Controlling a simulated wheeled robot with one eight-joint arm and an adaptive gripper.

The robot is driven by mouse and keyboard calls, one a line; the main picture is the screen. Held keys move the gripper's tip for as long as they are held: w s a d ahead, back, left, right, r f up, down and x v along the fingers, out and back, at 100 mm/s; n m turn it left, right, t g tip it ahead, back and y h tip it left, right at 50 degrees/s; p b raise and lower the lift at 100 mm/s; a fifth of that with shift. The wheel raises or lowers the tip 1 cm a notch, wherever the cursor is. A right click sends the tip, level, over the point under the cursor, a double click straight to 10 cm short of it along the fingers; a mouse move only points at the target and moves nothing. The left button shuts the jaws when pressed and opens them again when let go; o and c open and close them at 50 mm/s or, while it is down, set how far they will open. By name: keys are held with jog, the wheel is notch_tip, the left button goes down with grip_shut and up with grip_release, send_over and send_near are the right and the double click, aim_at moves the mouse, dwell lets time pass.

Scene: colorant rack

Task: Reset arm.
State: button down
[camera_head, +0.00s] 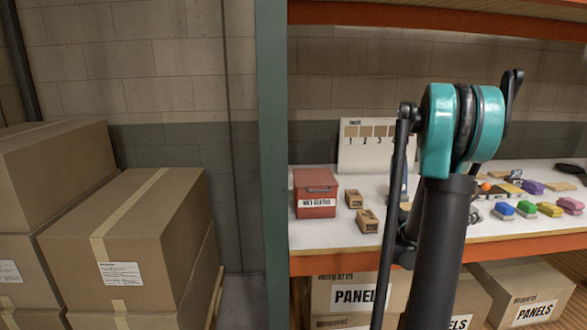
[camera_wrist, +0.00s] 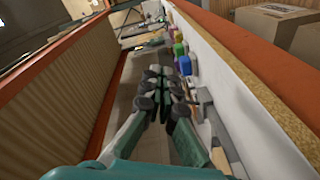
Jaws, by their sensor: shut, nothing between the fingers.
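My arm rises on the right of the head view, with a black link and a teal joint in front of the rack. My gripper (camera_wrist: 163,78) shows in the wrist view with its dark fingers together and nothing held. It is over the white shelf (camera_wrist: 232,95), which runs along its right side. In the head view my arm hides the gripper and part of the shelf (camera_head: 335,233).
A red box (camera_head: 315,193) and small brown blocks (camera_head: 367,221) stand left of my arm. Several coloured blocks (camera_head: 550,209) sit to its right. A teal post (camera_head: 271,150) bounds the rack, with cartons (camera_head: 130,235) to the left and an orange beam (camera_head: 430,22) above.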

jog(key=s+a+f+n+y, duration=0.1)
jog(key=s+a+f+y, duration=0.4)
jog(key=a, duration=0.7)
jog(key=s+a+f+n+y, duration=0.1)
jog(key=s+a+f+y, duration=0.5)
jog(key=a, duration=0.7)
jog(key=s+a+f+y, duration=0.6)
jog(key=a, duration=0.6)
jog(key=shift+a+f+n+t, duration=0.15)
jog(key=shift+n+t, duration=0.15)
jog(key=shift+n, duration=0.1)
